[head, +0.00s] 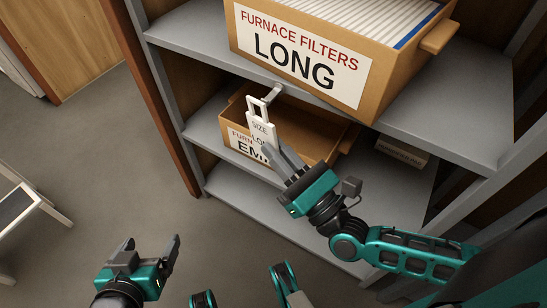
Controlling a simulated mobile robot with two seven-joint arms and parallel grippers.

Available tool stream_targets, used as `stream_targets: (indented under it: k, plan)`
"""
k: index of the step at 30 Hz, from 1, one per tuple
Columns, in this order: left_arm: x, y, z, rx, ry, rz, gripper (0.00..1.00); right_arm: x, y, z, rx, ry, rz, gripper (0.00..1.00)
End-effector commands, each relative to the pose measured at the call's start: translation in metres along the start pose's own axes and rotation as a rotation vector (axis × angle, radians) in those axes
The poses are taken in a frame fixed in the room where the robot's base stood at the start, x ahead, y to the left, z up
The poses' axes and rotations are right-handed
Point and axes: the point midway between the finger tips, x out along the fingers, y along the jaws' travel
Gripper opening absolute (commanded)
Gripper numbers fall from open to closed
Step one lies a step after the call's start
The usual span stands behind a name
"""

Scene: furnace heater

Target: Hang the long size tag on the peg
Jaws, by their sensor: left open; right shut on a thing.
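The size tag (262,130) is white with a frame-like open loop at its top and the word SIZE on it; the rest of its text is hidden. My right gripper (274,152) is shut on the tag's lower part and holds it slightly tilted, loop up. The peg (276,90) is a small grey metal piece at the front edge of the upper shelf, below the LONG box. The tag's loop is right at the peg's end; I cannot tell whether it is around the peg or only beside it. My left gripper (152,243) is open and empty at lower left.
A box of filters labelled LONG (303,58) stands on the upper shelf (200,32). A box with a partly hidden label (242,144) is on the shelf below, behind the tag. A small box (402,152) sits further right.

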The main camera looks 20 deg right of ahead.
Motion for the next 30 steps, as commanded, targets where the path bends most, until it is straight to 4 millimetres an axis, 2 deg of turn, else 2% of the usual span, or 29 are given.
stream_targets:
  k: [16, 22, 30]
  plan:
    - [0.004, 0.002, 0.005, -0.001, -0.007, 0.006, 0.87, 0.007, -0.033, -0.006, -0.003, 0.000, 0.000, 0.00]
    - [0.009, 0.004, 0.011, -0.001, -0.012, 0.011, 0.87, 0.006, -0.040, -0.014, -0.002, 0.000, 0.000, 0.00]
    - [0.009, 0.006, 0.007, -0.002, -0.002, 0.018, 0.87, 0.006, -0.044, -0.018, -0.001, 0.000, 0.000, 0.00]
